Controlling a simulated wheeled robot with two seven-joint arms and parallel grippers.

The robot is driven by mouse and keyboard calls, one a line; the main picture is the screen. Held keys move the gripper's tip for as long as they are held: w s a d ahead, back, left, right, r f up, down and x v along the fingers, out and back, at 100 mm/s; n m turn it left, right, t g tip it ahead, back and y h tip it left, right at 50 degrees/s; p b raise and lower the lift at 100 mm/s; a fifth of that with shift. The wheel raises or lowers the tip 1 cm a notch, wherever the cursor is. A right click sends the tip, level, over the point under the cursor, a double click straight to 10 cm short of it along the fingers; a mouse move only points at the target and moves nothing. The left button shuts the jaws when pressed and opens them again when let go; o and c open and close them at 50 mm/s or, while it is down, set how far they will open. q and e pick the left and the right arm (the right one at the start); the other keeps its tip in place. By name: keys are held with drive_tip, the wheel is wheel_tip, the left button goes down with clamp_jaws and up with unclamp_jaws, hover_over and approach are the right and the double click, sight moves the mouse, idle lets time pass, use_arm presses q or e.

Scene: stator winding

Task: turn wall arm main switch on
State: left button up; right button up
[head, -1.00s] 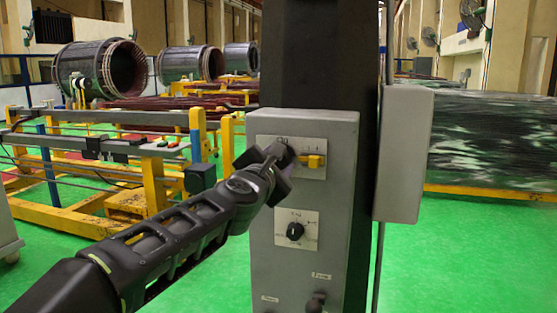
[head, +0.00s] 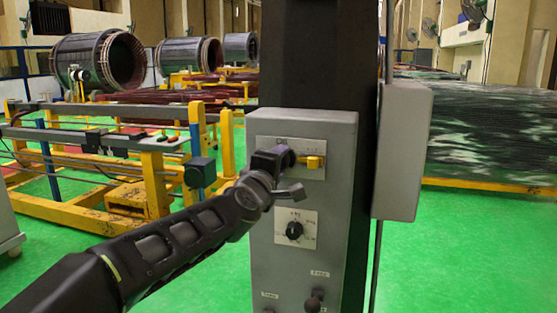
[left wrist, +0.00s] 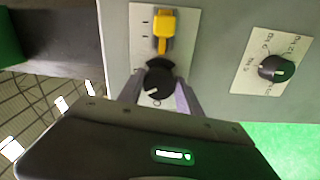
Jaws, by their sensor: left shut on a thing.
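A grey control box (head: 342,215) is on the dark column. Its upper plate (head: 309,145) carries a black knob and, right of it, a yellow handle (head: 314,161). My left gripper (head: 287,158) reaches the upper plate from the left and mostly covers the black knob in the head view. In the left wrist view the two fingers (left wrist: 158,90) are shut on the black knob (left wrist: 157,78), one on each side. The yellow handle (left wrist: 163,30) sits just beyond the knob there, apart from the fingers. My right gripper is not in view.
A lower plate with a small black dial (head: 294,230) is below the gripper; the dial also shows in the left wrist view (left wrist: 276,69). Dark knobs (head: 315,300) stick out near the box's bottom. A grey side box (head: 402,150) is to the right. Yellow racks (head: 150,180) stand left.

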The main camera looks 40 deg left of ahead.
use_arm(q)
drive_tip(key=m+p, duration=0.1)
drive_tip(key=m, duration=0.5)
drive_tip(key=shift+f, duration=0.15)
idle(0.4)
drive_tip(key=o, duration=1.4)
drive_tip(key=shift+c, duration=0.2)
drive_tip(key=shift+s, duration=0.15)
drive_tip(key=v, duration=0.7)
drive_tip(key=shift+s, duration=0.25)
drive_tip(key=shift+d, duration=0.1)
